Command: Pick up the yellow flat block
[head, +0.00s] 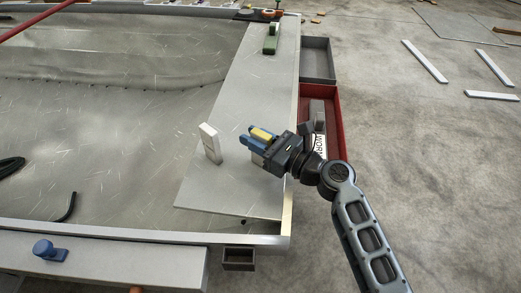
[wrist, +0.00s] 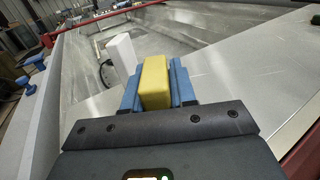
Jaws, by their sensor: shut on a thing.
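The yellow flat block (head: 262,134) is between the blue fingers of my gripper (head: 257,138), over the near part of the grey plank in the head view. In the wrist view the yellow block (wrist: 155,82) fills the gap between the two blue fingers of my gripper (wrist: 159,88). My gripper is shut on it. I cannot tell for sure how far the block is above the plank.
A white upright block (head: 210,143) stands on the grey plank (head: 245,190), left of my gripper. A red tray (head: 335,110) and a grey tray (head: 318,62) lie right of the plank. A green tool (head: 271,38) sits at its far end. A blue knob (head: 47,250) is front left.

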